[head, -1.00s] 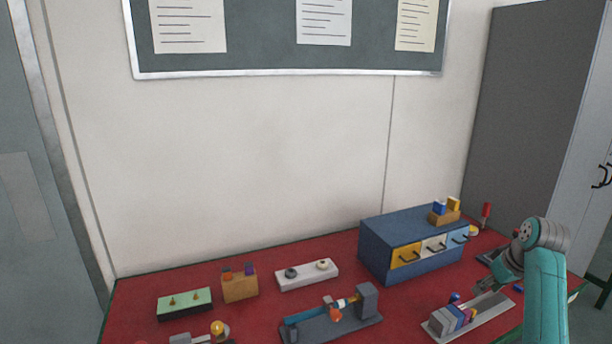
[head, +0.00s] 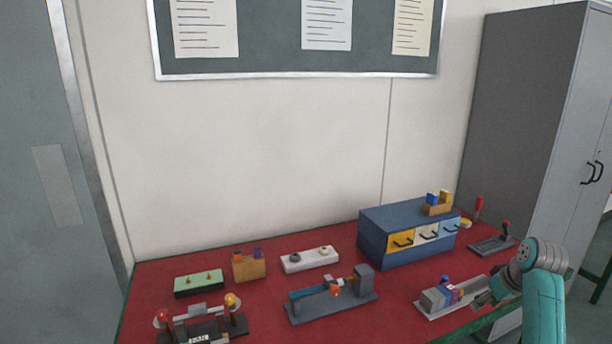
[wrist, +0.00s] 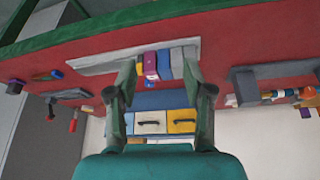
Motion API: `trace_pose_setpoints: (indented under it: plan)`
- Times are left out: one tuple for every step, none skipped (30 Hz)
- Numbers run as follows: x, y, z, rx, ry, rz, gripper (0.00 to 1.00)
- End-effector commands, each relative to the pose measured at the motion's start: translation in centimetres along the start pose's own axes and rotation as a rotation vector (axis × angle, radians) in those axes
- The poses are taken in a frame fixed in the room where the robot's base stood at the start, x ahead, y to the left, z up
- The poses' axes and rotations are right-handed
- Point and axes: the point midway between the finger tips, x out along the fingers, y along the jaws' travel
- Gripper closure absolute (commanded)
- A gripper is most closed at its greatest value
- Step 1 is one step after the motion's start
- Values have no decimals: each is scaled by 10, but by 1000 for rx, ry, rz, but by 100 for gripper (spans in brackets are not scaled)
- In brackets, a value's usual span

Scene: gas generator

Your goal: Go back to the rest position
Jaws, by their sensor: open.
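My gripper (head: 484,297) shows in the head view at the right, at the end of my teal arm, close to the grey tray (head: 462,303) with coloured blocks on it. In the wrist view, which looks upside down, my gripper (wrist: 160,72) has its two dark fingers spread wide apart. Nothing is held between them. The row of purple, blue and grey blocks (wrist: 163,66) shows beyond the fingers, on the tray. I cannot tell the exact gap between fingertips and blocks.
The red table (head: 390,311) carries a blue drawer cabinet (head: 375,242), a dark vise-like fixture (head: 338,307), a white block with knobs (head: 295,265), a green-topped box (head: 190,285) and a red-and-yellow-lamp unit (head: 207,330). A grey locker (head: 520,110) stands right.

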Motion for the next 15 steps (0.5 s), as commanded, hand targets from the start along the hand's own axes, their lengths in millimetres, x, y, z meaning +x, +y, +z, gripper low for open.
trace_pose_setpoints:
  plan:
    - [7, -4, 4, 1, 3, 1, 49]
    - [12, -6, 6, 3, 6, 3, 49]
    - [17, -9, 8, 5, 10, 5, 49]
    - [21, -11, 11, 7, 14, 7, 49]
    - [27, -14, 14, 9, 18, 9, 49]
    - [33, -17, 17, 12, 23, 13, 49]
    - [38, -20, 20, 15, 28, 16, 49]
    - [43, -23, 23, 17, 32, 18, 49]
    - [51, -27, 28, 21, 39, 22, 49]
    - [57, -31, 32, 23, 44, 25, 49]
    - [63, -35, 36, 25, 50, 29, 49]
    - [72, -41, 43, 29, 58, 33, 49]
    - [80, -46, 48, 32, 66, 37, 49]
    - [88, -52, 55, 37, 74, 41, 49]
    - [99, -60, 64, 42, 85, 47, 49]
